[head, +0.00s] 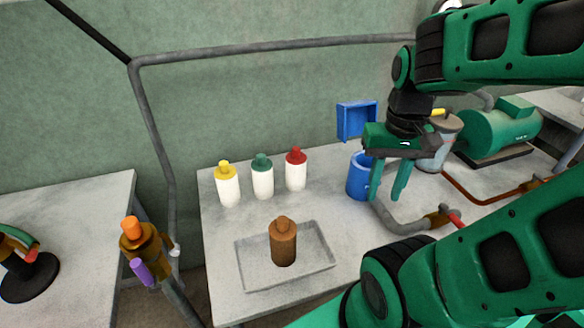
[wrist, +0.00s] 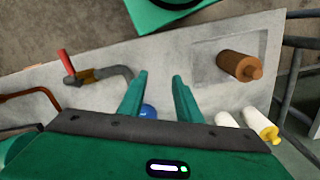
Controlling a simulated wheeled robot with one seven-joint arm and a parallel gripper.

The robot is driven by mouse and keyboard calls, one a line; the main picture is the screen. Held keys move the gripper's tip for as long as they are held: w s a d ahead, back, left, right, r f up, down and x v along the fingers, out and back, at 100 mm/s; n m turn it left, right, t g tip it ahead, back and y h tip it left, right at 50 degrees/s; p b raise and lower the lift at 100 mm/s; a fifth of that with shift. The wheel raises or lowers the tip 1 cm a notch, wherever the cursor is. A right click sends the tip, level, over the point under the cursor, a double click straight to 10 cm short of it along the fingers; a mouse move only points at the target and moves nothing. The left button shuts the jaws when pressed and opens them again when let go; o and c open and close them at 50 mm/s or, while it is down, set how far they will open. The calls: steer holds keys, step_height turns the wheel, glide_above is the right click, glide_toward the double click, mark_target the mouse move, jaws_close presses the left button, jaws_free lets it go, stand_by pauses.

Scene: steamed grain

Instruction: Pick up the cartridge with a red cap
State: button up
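The cartridge with a red cap (head: 296,170) is a white bottle standing upright at the right end of a row of three on the table. Beside it stand a white cartridge with a green cap (head: 262,177) and one with a yellow cap (head: 228,184), which also shows in the wrist view (wrist: 261,125). My gripper (head: 387,192) hangs to the right of the row, above the table near a blue container. Its two fingers are apart with nothing between them, also in the wrist view (wrist: 158,88). I cannot make out the red cap in the wrist view.
A brown bottle (head: 283,245) stands in a shallow grey tray (head: 318,271) at the table's front. The blue container (head: 358,178) and a bent pipe with a red-handled valve (head: 440,216) are near my gripper. A green motor (head: 500,132) stands farther right.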

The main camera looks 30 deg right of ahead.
steer(key=shift+w+a, duration=0.1)
steer(key=shift+a, duration=0.05)
steer(key=shift+o, duration=0.9)
steer(key=o, duration=0.5)
steer(key=shift+s+r, duration=0.2)
steer(key=shift+s, duration=0.1)
steer(key=o, duration=0.4)
steer(key=shift+r+n, duration=0.25)
steer(key=shift+n, duration=0.15)
steer(key=n, duration=1.9)
glide_toward(298, 148)
steer(key=f, duration=0.2)
steer(key=s+f, duration=0.1)
steer(key=f, duration=0.2)
steer(key=shift+s+f, duration=0.15)
steer(key=shift+w+f, duration=0.2)
steer(key=shift+w, duration=0.1)
steer(key=shift+w+a+f+n, duration=0.1)
steer(key=shift+f+n, duration=0.2)
step_height(298, 148, down, 5)
steer(key=shift+r, duration=0.1)
steer(key=shift+w+a+f, duration=0.1)
steer(key=shift+a+f, duration=0.05)
steer(key=shift+f, duration=1.2)
steer(key=shift+w+a+f, duration=0.1)
steer(key=shift+a+f, duration=0.05)
steer(key=shift+f, duration=1.2)
